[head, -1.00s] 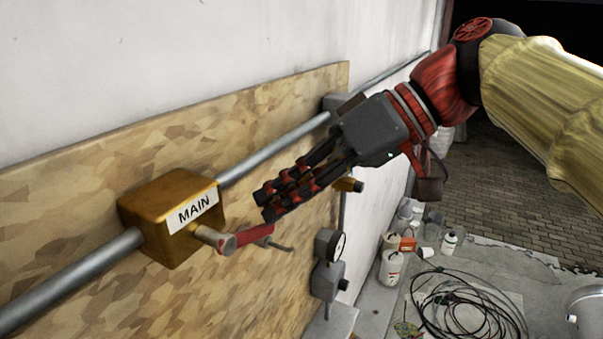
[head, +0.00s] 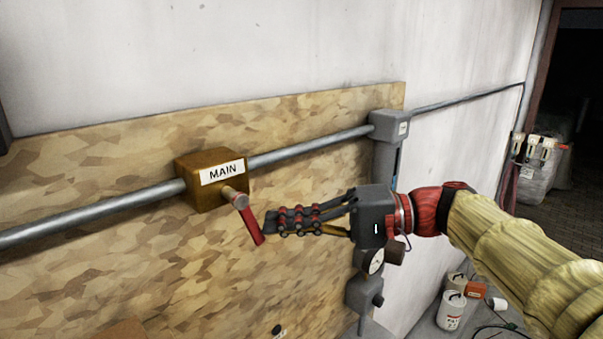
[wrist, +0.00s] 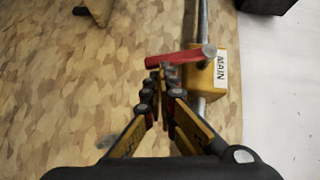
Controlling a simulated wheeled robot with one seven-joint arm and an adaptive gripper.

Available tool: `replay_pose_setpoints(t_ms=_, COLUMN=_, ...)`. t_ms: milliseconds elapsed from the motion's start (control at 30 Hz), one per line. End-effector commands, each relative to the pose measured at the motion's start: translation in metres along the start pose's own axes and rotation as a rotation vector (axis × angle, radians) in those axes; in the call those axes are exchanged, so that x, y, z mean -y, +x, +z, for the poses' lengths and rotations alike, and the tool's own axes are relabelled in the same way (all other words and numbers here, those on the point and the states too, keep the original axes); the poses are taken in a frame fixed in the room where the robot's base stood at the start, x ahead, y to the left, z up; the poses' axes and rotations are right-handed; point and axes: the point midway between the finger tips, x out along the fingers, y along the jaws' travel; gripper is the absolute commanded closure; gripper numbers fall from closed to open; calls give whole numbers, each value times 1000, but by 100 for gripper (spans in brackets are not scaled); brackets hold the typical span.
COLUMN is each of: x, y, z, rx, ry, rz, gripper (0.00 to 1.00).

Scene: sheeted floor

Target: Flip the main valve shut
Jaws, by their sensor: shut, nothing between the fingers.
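The main valve is a brass-coloured box (head: 196,192) with a white MAIN label, on a grey pipe against the patterned board. Its red lever (head: 250,226) hangs down from the round hub, slightly tilted right. In the wrist view the lever (wrist: 172,60) lies roughly across the pipe. My gripper (head: 272,222) is just right of the lever's lower part, fingers pointing left at it. The fingers are shut with nothing between them. In the wrist view the closed fingertips (wrist: 164,70) overlap the lever's edge. I cannot tell if they touch it.
The grey pipe (head: 310,143) runs across the board (head: 110,260) to a grey box (head: 390,126) at the right. A round gauge (head: 376,262) sits below my gripper. Cans (head: 452,310) stand on the floor at lower right. Board left of the lever is clear.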

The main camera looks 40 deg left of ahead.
Motion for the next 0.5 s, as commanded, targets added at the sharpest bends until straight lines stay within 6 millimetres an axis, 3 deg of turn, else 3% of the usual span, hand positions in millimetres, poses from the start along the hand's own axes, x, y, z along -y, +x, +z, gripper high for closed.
replay_pose_setpoints(t_ms=500, x=-10, y=14, z=8, rx=-1, ry=59, rz=-58, gripper=100)
